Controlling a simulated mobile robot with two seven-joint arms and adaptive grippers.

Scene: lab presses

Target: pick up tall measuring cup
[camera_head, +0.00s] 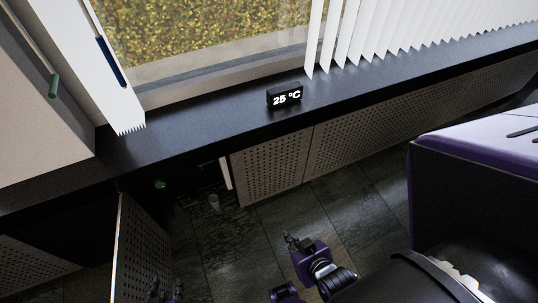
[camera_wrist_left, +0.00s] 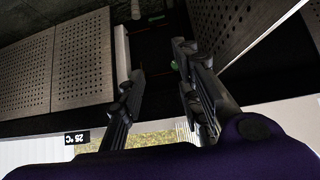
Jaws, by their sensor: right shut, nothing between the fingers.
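A small clear cup-like vessel (camera_head: 213,200), dim and blurred, stands low by the open cabinet in the head view; I cannot tell for sure that it is the tall measuring cup. A pale vessel-like shape (camera_wrist_left: 135,9) shows at the top of the left wrist view. My left gripper (camera_head: 165,291) is at the bottom left of the head view, beside the open cabinet door. In the left wrist view its fingers (camera_wrist_left: 158,62) are spread, with nothing between them. My right gripper (camera_head: 293,241) is shut and empty over the floor, right of the vessel.
The open perforated door (camera_head: 140,250) stands left of the vessel, below the dark windowsill counter (camera_head: 200,130). A green object (camera_head: 160,184) is in the dark cabinet opening. Closed perforated panels (camera_head: 270,170) run to the right. A temperature display (camera_head: 285,96) sits on the counter. Tiled floor (camera_head: 260,225) is clear.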

